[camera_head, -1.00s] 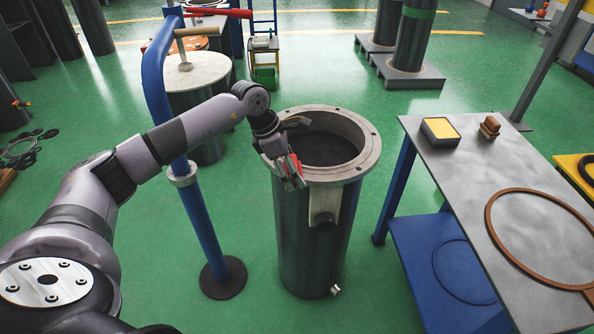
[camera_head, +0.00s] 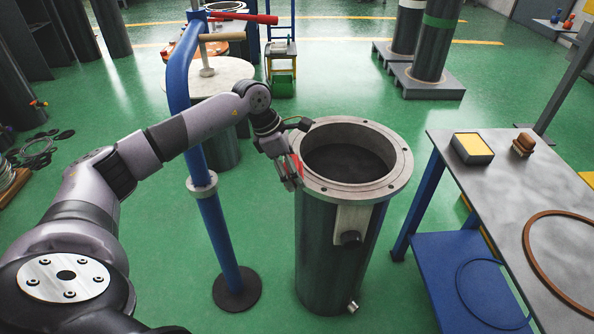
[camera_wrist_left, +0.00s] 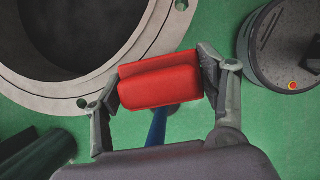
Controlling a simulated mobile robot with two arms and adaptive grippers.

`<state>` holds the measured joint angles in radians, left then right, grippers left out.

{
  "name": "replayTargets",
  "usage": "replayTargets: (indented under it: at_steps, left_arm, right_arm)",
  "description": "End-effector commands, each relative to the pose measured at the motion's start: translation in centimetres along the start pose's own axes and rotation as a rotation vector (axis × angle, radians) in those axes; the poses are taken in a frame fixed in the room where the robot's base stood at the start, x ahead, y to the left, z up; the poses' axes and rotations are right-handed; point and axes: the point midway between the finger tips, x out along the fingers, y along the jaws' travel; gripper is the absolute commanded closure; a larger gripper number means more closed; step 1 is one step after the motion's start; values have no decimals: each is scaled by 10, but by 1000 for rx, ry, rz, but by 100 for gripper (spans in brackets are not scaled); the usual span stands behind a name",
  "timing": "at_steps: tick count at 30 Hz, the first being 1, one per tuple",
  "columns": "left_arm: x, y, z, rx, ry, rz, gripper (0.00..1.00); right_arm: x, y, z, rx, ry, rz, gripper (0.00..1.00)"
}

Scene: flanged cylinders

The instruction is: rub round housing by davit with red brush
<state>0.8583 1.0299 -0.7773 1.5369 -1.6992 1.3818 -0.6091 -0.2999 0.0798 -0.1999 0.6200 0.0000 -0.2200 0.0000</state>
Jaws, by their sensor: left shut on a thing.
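The round housing (camera_head: 325,240) is a dark upright cylinder with a pale bolted flange ring (camera_head: 397,172) and a dark open top. The blue davit (camera_head: 212,225) stands upright to its left on a black disc. My left gripper (camera_head: 292,178) is at the left edge of the flange, shut on the red brush, which shows as a small red patch in the head view (camera_head: 297,162). In the left wrist view the red brush (camera_wrist_left: 160,82) sits between both fingers, and the flange (camera_wrist_left: 110,85) lies close at upper left. I cannot tell whether the brush touches the housing.
A grey table (camera_head: 490,205) on the right carries a yellow-topped box (camera_head: 472,148), a brown block (camera_head: 523,145) and a brown ring (camera_head: 540,270). A white-topped cylinder (camera_head: 235,72) stands behind the davit. Green floor is open between davit and housing.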

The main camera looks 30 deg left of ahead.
Motion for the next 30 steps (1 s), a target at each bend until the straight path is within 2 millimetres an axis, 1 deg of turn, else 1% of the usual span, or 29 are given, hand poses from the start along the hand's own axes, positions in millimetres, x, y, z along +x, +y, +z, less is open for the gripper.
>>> replayTargets:
  at_steps: [2,3,6,9,17,21,25,30]
  left_arm:
    - [0,1,-4,-2,2,1,60]
    - [-8,1,-1,-2,2,1,60]
    - [-27,1,5,-3,1,3,60]
    - [-34,1,7,-4,0,2,60]
    - [-59,2,11,-8,0,5,60]
    - [-71,2,14,-10,0,6,60]
    - [-80,2,16,-11,0,6,60]
    - [-83,2,16,-12,0,5,60]
  right_arm:
    - [2,0,0,0,0,0,75]
    - [-5,-2,-1,1,1,-2,75]
    - [-11,-5,-3,2,3,-6,75]
    - [-17,-5,-4,2,3,-6,75]
    - [-32,4,-2,-2,-1,4,75]
    - [-40,5,-2,-2,-2,5,75]
    - [-45,5,-3,-2,-2,5,75]
    - [-46,5,-3,-2,-2,5,75]
